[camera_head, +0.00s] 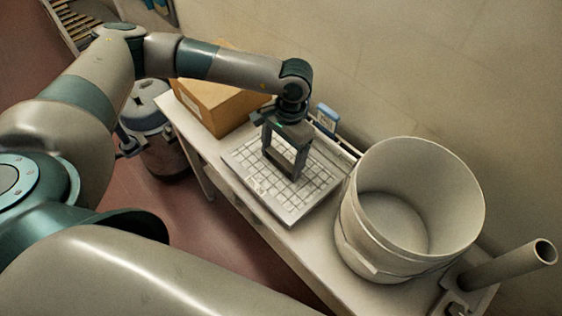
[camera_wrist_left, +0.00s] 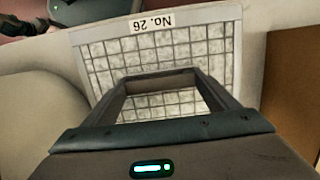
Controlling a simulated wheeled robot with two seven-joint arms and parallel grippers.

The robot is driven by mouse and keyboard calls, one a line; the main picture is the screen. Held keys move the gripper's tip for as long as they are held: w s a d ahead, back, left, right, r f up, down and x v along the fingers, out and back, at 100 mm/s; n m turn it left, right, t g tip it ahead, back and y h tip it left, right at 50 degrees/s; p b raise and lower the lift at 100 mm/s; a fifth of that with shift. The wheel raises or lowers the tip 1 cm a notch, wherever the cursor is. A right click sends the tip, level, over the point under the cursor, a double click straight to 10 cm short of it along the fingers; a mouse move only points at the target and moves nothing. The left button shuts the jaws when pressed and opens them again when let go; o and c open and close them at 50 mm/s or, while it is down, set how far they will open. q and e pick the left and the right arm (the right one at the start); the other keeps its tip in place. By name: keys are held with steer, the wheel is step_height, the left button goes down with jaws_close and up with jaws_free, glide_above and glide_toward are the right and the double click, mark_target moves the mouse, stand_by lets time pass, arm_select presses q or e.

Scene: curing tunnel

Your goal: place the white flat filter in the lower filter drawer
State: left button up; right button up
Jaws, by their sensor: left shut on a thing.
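The white flat filter (camera_head: 316,182) is a thin pale panel with a grid face, on or just above the bench top; I cannot tell whether it touches. In the left wrist view the filter (camera_wrist_left: 112,62) fills the middle and bears a label reading "No. 26", upside down. My left gripper (camera_head: 284,168) points down over the filter and is shut on it. Its dark fingers (camera_wrist_left: 160,78) cover part of the grid in the wrist view, and the exact contact is hidden. My right gripper is not in view. I see no filter drawer in either view.
A large white bucket (camera_head: 372,246) stands close to the right of the filter on the narrow bench (camera_head: 292,252). A brown box (camera_head: 228,108) is behind to the left. The wall runs along the bench's back.

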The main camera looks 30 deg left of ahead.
mark_target(282, 158)
arm_select(q)
steer(key=shift+f+p, duration=0.45)
steer(key=shift+f, duration=1.05)
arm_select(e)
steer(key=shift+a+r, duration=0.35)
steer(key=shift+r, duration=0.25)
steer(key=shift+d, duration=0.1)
arm_select(q)
steer(key=shift+f, duration=0.1)
steer(key=o, duration=1.8)
steer(key=shift+c, duration=0.2)
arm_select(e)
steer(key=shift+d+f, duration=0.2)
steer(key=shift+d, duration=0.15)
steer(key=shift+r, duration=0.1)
